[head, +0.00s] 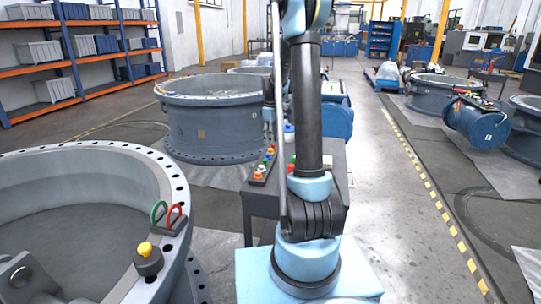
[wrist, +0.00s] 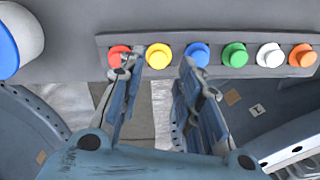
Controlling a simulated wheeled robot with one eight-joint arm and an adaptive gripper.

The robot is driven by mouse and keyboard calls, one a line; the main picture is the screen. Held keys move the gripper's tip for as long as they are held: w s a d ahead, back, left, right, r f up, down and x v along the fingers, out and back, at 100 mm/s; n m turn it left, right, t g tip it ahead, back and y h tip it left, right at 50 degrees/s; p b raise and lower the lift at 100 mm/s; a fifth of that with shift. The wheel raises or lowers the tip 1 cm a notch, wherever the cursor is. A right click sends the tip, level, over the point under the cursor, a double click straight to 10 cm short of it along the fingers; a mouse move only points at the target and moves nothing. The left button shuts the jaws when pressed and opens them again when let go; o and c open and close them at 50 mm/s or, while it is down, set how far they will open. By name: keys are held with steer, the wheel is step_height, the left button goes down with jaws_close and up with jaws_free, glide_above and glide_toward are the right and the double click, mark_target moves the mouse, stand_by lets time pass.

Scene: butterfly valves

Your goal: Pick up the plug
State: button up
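A row of coloured plugs sits in a grey strip in the wrist view: red (wrist: 119,55), yellow (wrist: 158,56), blue (wrist: 197,54), green (wrist: 235,55), white (wrist: 270,55) and orange (wrist: 303,55). The frames do not show which one the task means. My gripper (wrist: 159,68) is open and empty. Its left fingertip overlaps the red plug's edge in the picture, and its right fingertip is just below the blue one. The yellow plug appears between the tips; contact cannot be told. The gripper is not visible in the head view.
The strip lies on a grey table (head: 262,200), partly hidden by my arm. A blue-and-white rounded object (wrist: 18,40) is left of the strip. A large valve ring (head: 100,165) at left carries a yellow knob (head: 145,249) on a dark base. Open floor lies right.

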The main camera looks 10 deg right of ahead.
mark_target(271, 152)
steer(key=shift+w+f, duration=0.15)
steer(key=shift+f, duration=2.45)
steer(key=shift+c, duration=0.3)
steer(key=c, duration=0.5)
